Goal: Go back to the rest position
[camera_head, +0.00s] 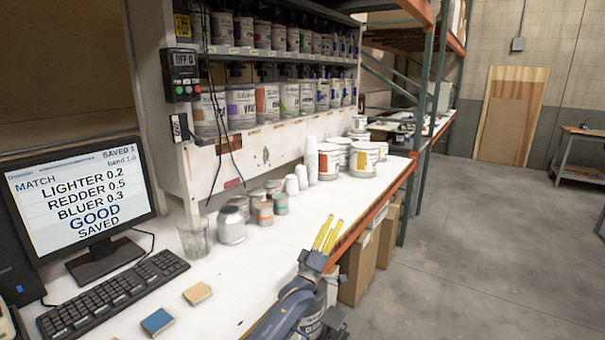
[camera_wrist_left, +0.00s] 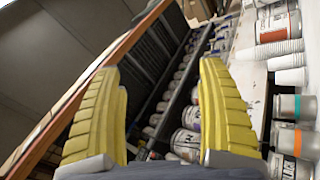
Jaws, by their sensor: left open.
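My left gripper (camera_head: 328,235) has two yellow fingers and is at the front edge of the white counter in the head view, its arm coming from the bottom. In the left wrist view its fingers (camera_wrist_left: 165,110) are spread wide with nothing between them. The gripper appears to hang clear of the cans and cups. My right gripper does not show in either view.
The white counter (camera_head: 240,285) holds a monitor (camera_head: 75,195), a keyboard (camera_head: 110,292), two small sample blocks, a glass jar (camera_head: 193,238), several cans and stacked white cups (camera_head: 312,158). A shelf of cans stands behind. The floor (camera_head: 480,250) at right is clear.

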